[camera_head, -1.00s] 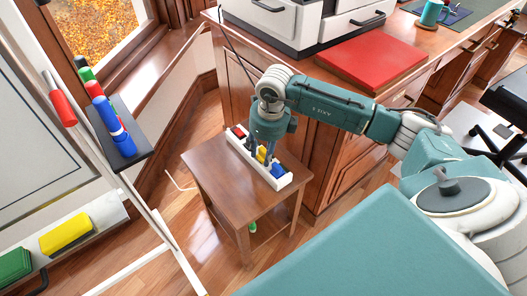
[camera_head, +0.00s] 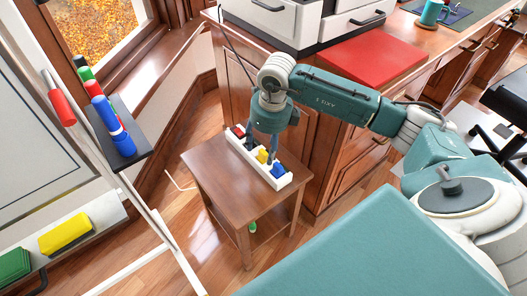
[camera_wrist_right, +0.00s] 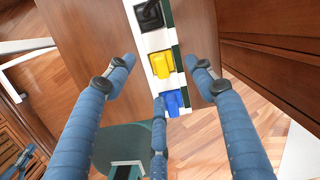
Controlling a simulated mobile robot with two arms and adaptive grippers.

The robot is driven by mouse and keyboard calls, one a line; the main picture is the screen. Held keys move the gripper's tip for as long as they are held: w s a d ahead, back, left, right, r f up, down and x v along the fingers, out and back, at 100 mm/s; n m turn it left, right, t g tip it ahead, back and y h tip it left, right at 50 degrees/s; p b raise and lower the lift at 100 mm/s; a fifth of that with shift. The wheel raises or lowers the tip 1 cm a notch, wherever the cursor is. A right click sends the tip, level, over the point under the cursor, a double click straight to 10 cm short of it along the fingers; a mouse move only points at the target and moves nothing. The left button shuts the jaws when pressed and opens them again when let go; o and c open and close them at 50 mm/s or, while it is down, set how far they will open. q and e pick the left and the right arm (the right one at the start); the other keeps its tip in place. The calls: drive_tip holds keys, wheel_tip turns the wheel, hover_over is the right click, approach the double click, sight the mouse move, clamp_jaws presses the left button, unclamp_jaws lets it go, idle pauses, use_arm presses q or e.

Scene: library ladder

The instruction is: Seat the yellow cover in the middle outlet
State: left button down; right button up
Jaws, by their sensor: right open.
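The white outlet strip (camera_head: 233,142) lies on a small wooden side table. The yellow cover (camera_head: 263,156) sits on the strip between a black piece (camera_wrist_right: 150,16) and the blue cover (camera_head: 279,171). In the right wrist view the yellow cover (camera_wrist_right: 162,64) looks slightly turned; I cannot tell whether it is fully seated. My right gripper (camera_head: 262,155) is above the strip. Its fingers (camera_wrist_right: 163,75) are spread on both sides of the yellow cover, apart from it. Blue finger-like parts, apparently my left gripper (camera_wrist_right: 18,160), show at the lower left of the wrist view.
The side table (camera_head: 215,178) stands against a wooden cabinet (camera_head: 318,140). A red piece (camera_head: 238,131) is at the strip's far end. A white easel (camera_head: 165,235) with a marker tray (camera_head: 128,150) stands at the left.

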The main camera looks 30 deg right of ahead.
wheel_tip(320, 180, up, 9)
drive_tip(key=s, duration=0.1)
drive_tip(key=shift+s, duration=0.15)
drive_tip(key=shift+f, duration=0.15)
idle(0.4)
